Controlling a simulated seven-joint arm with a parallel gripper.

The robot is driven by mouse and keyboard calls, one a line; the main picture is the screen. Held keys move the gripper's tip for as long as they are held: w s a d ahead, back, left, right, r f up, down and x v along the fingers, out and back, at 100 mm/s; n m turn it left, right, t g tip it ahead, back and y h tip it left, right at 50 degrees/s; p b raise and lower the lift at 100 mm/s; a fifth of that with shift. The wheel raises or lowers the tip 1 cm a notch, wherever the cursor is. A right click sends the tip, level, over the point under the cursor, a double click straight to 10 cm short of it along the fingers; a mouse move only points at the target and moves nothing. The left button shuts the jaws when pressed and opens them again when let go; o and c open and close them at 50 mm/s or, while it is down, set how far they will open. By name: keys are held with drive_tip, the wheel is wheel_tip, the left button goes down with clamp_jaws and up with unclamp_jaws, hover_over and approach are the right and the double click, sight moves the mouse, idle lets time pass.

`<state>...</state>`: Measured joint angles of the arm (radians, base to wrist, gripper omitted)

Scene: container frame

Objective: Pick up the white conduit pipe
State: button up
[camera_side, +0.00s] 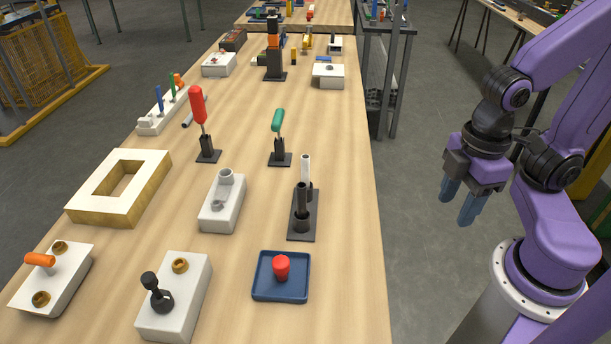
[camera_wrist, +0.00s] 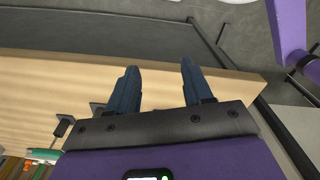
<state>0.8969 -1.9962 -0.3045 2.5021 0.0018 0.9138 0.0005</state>
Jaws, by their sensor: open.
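The white conduit pipe (camera_side: 306,168) stands upright in the side view, in a black holder (camera_side: 302,220) near the table's right edge. A black tube (camera_side: 301,200) stands just in front of it and hides part of its lower end. My gripper (camera_side: 458,206) hangs over the floor to the right of the table, well apart from the pipe. Its two blue fingers are spread with nothing between them. They also show in the wrist view (camera_wrist: 158,75), where I cannot make out the pipe.
Around the holder are a blue tray (camera_side: 262,292) with a red knob, a white block (camera_side: 221,210) with grey fittings, and a green-handled tool (camera_side: 278,130) on a black stand. A cream square frame (camera_side: 87,203) lies at left. The table strip right of the holder is clear.

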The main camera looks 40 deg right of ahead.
drive_tip(key=w+a+r, duration=0.3)
drive_tip(key=w+a, duration=0.1)
drive_tip(key=w, duration=0.4)
drive_tip(key=w+a+r, duration=0.2)
drive_tip(key=w+a, duration=0.1)
drive_tip(key=w, duration=0.5)
drive_tip(key=m, duration=0.1)
hover_over(306, 171)
drive_tip(key=f, duration=0.5)
drive_tip(key=w+d+f, duration=0.1)
drive_tip(key=f, duration=0.1)
drive_tip(key=shift+f, duration=0.4)
drive_tip(key=shift+s+a+f, duration=0.1)
drive_tip(key=shift+f, duration=1.4)
drive_tip(key=shift+a+f, duration=0.1)
drive_tip(key=shift+f, duration=1.4)
clamp_jaws()
